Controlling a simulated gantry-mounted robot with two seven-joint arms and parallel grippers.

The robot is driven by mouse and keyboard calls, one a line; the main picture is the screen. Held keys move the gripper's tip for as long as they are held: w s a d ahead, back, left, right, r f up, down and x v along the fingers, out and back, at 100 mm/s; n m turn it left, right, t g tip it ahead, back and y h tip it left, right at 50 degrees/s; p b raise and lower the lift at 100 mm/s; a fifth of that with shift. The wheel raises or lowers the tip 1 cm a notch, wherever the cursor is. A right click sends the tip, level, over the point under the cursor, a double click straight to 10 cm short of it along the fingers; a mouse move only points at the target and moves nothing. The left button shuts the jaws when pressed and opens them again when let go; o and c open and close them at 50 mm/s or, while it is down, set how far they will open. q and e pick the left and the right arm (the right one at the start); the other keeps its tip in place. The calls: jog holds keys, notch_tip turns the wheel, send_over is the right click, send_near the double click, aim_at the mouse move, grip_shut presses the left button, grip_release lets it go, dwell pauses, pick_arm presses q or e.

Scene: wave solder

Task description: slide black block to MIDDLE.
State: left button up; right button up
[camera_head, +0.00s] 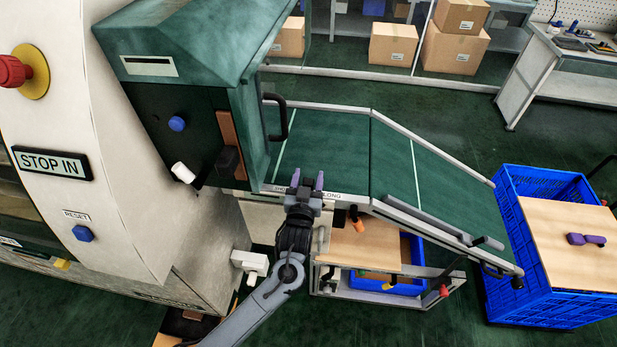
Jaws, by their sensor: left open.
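A black block (229,160) sits at the lower part of a brown upright strip (227,130) on the machine's dark green side panel. Lettering (331,196) runs along the front rail of the green chute; "LONG" reads at its right and "SH" at its left. My left gripper hides the lettering between them, so MIDDLE cannot be read. My left gripper (307,182) has purple fingertips, is open and empty, and is over the chute's front edge, to the right of the black block and apart from it. My right gripper is not in view.
A white-tipped lever (183,172) and blue knob (177,123) are left of the block. A black handle (277,118) stands right of it. The green chute (335,145) slopes right towards a blue crate (530,250). An orange-handled tool (356,219) is below the gripper.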

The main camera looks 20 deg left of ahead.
pick_arm(q)
jog(key=v, duration=1)
jog(key=shift+s+p, duration=0.25)
jog(key=shift+p, duration=0.15)
jog(key=s+a+f+m+g+h, duration=0.15)
jog(key=s+a+f+g, duration=0.25)
jog(key=s+f, duration=0.6)
jog(key=s+d+m+g+h, duration=0.2)
jog(key=s+m+g+h, duration=0.2)
jog(key=s+g, duration=0.95)
jog(key=s+r+t+p, duration=0.2)
jog(key=r+p, duration=1.2)
jog(key=r, duration=0.1)
jog(key=s+r+t+p, duration=0.1)
jog(key=s+r+p, duration=0.1)
jog(key=r+p, duration=1.3)
jog(key=shift+d+t, duration=0.15)
jog(key=shift+t, duration=0.2)
